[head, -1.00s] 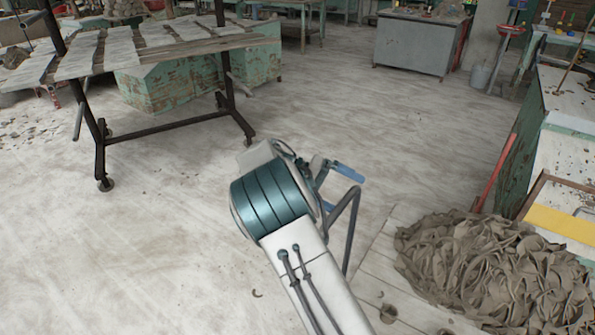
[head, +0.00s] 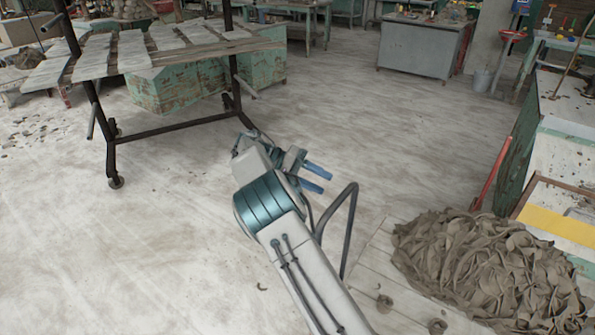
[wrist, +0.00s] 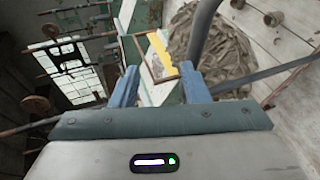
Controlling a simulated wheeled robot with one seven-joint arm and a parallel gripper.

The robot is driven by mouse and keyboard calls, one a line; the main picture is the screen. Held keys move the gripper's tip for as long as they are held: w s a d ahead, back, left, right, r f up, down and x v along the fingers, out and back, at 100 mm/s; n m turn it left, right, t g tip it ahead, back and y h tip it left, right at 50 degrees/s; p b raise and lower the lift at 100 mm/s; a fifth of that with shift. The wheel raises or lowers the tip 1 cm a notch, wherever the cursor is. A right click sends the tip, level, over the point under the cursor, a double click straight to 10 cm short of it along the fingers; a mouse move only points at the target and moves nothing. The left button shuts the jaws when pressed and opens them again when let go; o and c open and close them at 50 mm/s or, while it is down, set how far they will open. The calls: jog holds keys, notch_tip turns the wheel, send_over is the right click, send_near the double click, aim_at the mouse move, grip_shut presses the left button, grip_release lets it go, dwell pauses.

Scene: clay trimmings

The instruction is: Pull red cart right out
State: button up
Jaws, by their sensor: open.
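No cart that is clearly red shows. A low wooden platform (head: 372,262) with pale planks stands at the lower right and bears a heap of grey-brown clay trimmings (head: 475,262). A dark bent metal handle (head: 350,215) rises at its left side. My gripper (head: 318,179) is open, with blue fingers pointing right, left of the handle's top and apart from it. In the wrist view my gripper (wrist: 160,88) has nothing between its fingers. The handle (wrist: 203,32) passes by the right finger there, partly hidden behind it. The platform's wheels are not clearly visible.
A wheeled rack (head: 175,131) with planks stands at the upper left. A red-handled tool (head: 492,172) leans by the bench (head: 565,150) at the right. A grey cabinet (head: 418,48) stands at the back. The floor (head: 400,120) between is open.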

jog(key=shift+a+f+p+v, duration=0.1)
jog(key=shift+f+p+v, duration=0.1)
jog(key=shift+p+v, duration=0.7)
jog(key=shift+a+f+p+v, duration=0.1)
jog(key=shift+f+p+v, duration=0.05)
jog(key=shift+p+v, duration=0.75)
jog(key=shift+a+f+p+v, duration=0.1)
jog(key=shift+f+p+v, duration=0.1)
jog(key=shift+p+v, duration=0.7)
jog(key=shift+s+d, duration=0.1)
